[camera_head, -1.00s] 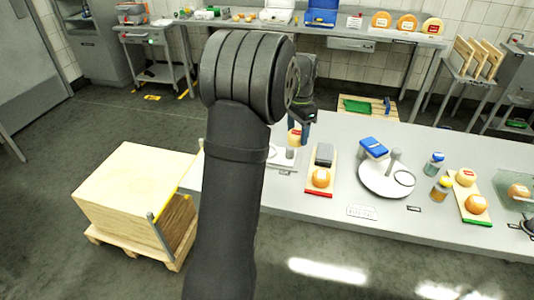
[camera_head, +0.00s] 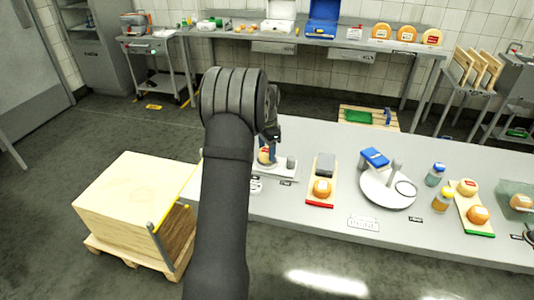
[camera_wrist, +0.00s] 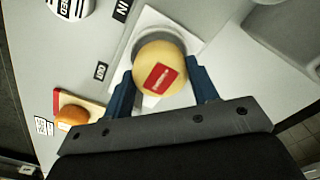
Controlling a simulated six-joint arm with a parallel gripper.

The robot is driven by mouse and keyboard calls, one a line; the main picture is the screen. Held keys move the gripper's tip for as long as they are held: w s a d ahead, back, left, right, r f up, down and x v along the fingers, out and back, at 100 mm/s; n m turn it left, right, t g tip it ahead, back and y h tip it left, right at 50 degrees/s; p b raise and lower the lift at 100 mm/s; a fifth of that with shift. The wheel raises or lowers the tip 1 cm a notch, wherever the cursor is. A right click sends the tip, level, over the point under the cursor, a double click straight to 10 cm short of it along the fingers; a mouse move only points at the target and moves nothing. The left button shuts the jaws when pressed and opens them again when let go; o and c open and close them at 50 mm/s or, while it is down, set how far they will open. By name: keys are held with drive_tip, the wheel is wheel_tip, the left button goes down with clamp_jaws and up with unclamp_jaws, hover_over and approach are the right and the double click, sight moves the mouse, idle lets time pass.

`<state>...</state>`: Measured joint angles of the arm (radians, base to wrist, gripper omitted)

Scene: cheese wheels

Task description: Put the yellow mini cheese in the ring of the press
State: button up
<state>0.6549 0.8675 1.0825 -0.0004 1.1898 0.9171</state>
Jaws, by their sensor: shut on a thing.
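My gripper (camera_wrist: 163,88) has its blue fingers shut on the yellow mini cheese (camera_wrist: 160,52), a round piece with a red label. The cheese also shows in the head view (camera_head: 264,156), partly hidden by my gripper (camera_head: 270,148). In the wrist view the grey ring (camera_wrist: 133,47) of the press shows behind the cheese, on a white square base (camera_wrist: 190,42). The cheese overlaps the ring in that view and covers much of it. I cannot tell how high above the ring it is. In the head view, the press base (camera_head: 284,171) is partly hidden by my arm.
Right of the press, a red-edged board (camera_head: 319,201) bears an orange cheese (camera_head: 321,187) and a grey block (camera_head: 325,163).

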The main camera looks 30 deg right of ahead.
sight(267, 151)
drive_tip(key=shift+f, duration=0.85)
drive_tip(key=shift+f, duration=0.1)
drive_tip(key=o, duration=1)
drive_tip(key=shift+f, duration=0.1)
wheel_tip(267, 151, up, 12)
drive_tip(key=shift+r, duration=0.2)
wheel_tip(267, 151, down, 12)
drive_tip(key=shift+r, duration=1.55)
